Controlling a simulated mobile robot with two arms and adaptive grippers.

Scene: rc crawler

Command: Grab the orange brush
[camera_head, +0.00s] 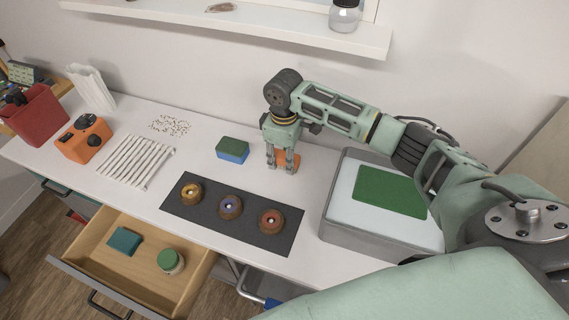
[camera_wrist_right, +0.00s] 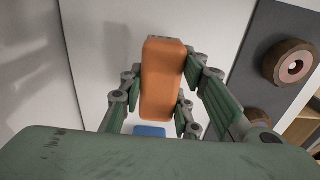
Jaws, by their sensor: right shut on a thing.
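The orange brush (camera_head: 287,161) is at the back of the white table, between the fingers of my right gripper (camera_head: 282,165). In the right wrist view the brush (camera_wrist_right: 162,80) lies lengthwise between the two green fingers of the gripper (camera_wrist_right: 160,105), which are closed on its sides. Its lower part is hidden, and I cannot tell whether it touches the table. My left gripper is in neither view.
A green and blue sponge (camera_head: 232,150) lies just left of the gripper. A dark mat (camera_head: 180,208) with three round pieces is in front. A grey box with a green top (camera_head: 390,190) stands right. An open drawer (camera_head: 190,285) juts out below.

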